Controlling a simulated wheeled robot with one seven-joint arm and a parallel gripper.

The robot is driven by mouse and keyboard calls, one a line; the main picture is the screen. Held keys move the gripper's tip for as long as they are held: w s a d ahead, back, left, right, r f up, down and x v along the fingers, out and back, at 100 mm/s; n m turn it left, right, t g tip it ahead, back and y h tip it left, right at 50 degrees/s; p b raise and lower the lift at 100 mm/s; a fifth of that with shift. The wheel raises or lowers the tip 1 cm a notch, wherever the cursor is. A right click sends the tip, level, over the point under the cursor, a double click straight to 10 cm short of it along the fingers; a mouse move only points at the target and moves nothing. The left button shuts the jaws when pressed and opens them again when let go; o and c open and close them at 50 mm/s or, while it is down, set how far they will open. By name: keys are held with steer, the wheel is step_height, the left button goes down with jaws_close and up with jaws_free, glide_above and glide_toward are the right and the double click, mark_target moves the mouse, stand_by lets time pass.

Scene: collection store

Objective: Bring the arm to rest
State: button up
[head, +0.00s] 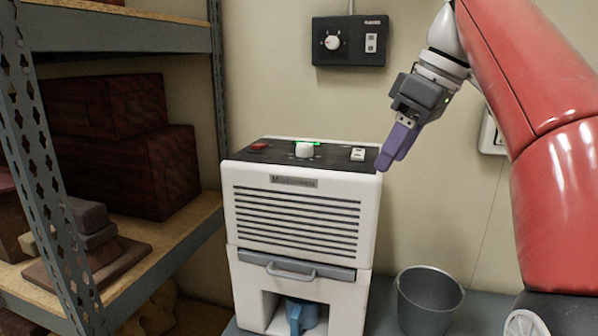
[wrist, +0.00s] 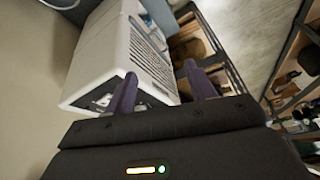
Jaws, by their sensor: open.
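My gripper (head: 390,155) hangs in the air at the right of the white dehumidifier-like machine (head: 290,210), with its purple fingers pointing down and left. It looks empty. In the wrist view the two purple fingers (wrist: 162,88) stand apart, with the machine (wrist: 118,55) beyond them. The machine's dark top panel carries a red switch (head: 258,147), a white knob (head: 304,150) and a white switch (head: 357,154). A green light glows behind the knob. The fingertips look close to the panel's right edge; I cannot tell the exact gap.
A metal shelf (head: 135,32) with dark boxes (head: 120,140) stands on the left. A black control box (head: 350,41) is on the wall. A grey bucket (head: 428,300) stands right of the machine. A blue jug (head: 298,316) sits in the machine's lower opening.

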steer(key=s+f+m+t+h, duration=0.1)
steer(key=s+f+m, duration=0.2)
steer(key=f, duration=0.7)
steer(key=s+f+m+t+h, duration=0.1)
steer(key=s+f+m, duration=0.3)
steer(key=s+f, duration=0.3)
steer(key=s+d+f+m+t+h, duration=0.1)
steer(key=s+f, duration=0.4)
steer(key=f, duration=0.8)
steer(key=m+h, duration=0.1)
steer(key=m, duration=0.1)
steer(key=shift+s+f+m, duration=0.2)
steer(key=shift+s+m, duration=0.05)
steer(key=shift+m, duration=0.15)
steer(key=shift+d, duration=0.1)
